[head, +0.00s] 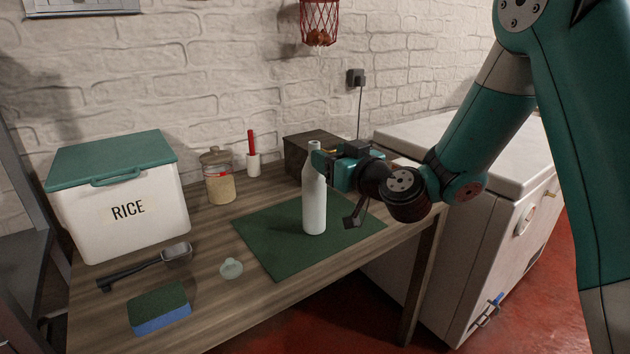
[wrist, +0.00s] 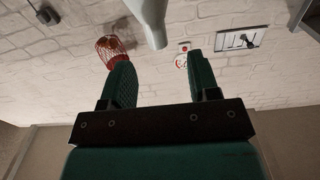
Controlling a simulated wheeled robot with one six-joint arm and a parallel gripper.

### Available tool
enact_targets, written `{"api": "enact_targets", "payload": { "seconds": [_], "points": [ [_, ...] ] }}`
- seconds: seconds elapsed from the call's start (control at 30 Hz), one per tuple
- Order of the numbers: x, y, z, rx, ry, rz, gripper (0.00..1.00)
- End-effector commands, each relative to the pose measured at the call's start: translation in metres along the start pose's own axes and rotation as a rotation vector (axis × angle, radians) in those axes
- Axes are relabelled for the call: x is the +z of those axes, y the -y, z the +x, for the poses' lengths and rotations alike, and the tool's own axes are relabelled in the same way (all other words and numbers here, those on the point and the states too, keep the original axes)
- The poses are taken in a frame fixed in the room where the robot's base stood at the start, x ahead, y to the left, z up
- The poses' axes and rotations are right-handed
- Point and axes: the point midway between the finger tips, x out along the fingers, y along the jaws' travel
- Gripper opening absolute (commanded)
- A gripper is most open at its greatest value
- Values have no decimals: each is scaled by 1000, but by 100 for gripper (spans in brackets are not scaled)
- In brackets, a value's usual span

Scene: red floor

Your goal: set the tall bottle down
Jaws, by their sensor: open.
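The tall bottle (head: 314,203) is white with a narrow neck and stands upright on the green mat (head: 270,248) on the wooden table. My gripper (head: 322,162) is at the height of its upper part, just to its right in the head view. In the wrist view the two green fingers are apart with a gap between their tips (wrist: 158,60). The bottle's neck (wrist: 152,22) shows at the top of that view, beyond the tips and in line with the gap. Nothing is held. Whether a finger touches the bottle, I cannot tell.
Left on the table are a rice bin (head: 120,215), a scoop (head: 176,254), a sponge (head: 160,310) and a small pale-green item (head: 231,268). Behind stand a jar (head: 219,185), a white holder (head: 253,164) and a dark box (head: 305,150). A white chest (head: 480,170) is right.

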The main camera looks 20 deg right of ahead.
Motion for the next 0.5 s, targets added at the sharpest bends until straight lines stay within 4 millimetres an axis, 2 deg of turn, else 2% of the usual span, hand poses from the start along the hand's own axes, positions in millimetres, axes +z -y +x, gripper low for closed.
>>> {"api": "enact_targets", "payload": {
  "seconds": [0.03,0.13,0.33,0.5],
  "points": [
    [-7,2,10,-3,1,1,56],
    [-5,2,23,-4,1,0,56],
    [-2,1,35,-2,-1,0,56],
    [-7,-1,51,-3,0,0,56]
  ]
}}
